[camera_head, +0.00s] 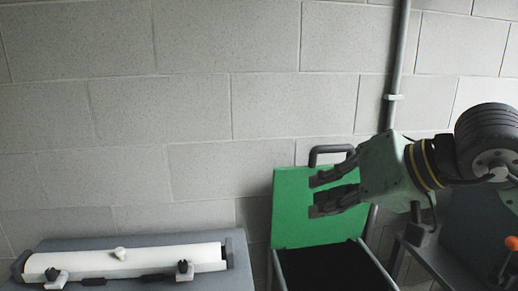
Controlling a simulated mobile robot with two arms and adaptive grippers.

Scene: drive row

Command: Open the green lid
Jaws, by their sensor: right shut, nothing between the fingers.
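The green lid (302,212) stands raised, roughly upright, at the back of a bin (379,262). A dark grey handle (331,150) sits at the lid's top edge. The bin's mouth is open and its inside looks dark. My right gripper (316,196) comes in from the right, in front of the lid's right part and below the handle. It is shut with nothing in it. It covers part of the lid; whether it touches the lid I cannot tell. My left gripper is not in view.
At the lower left, a grey table (130,243) bears a white cylinder device (150,260) with dark end brackets. A grey pipe (397,60) runs down the block wall behind. At the lower right are a grey unit and an orange knob (512,243).

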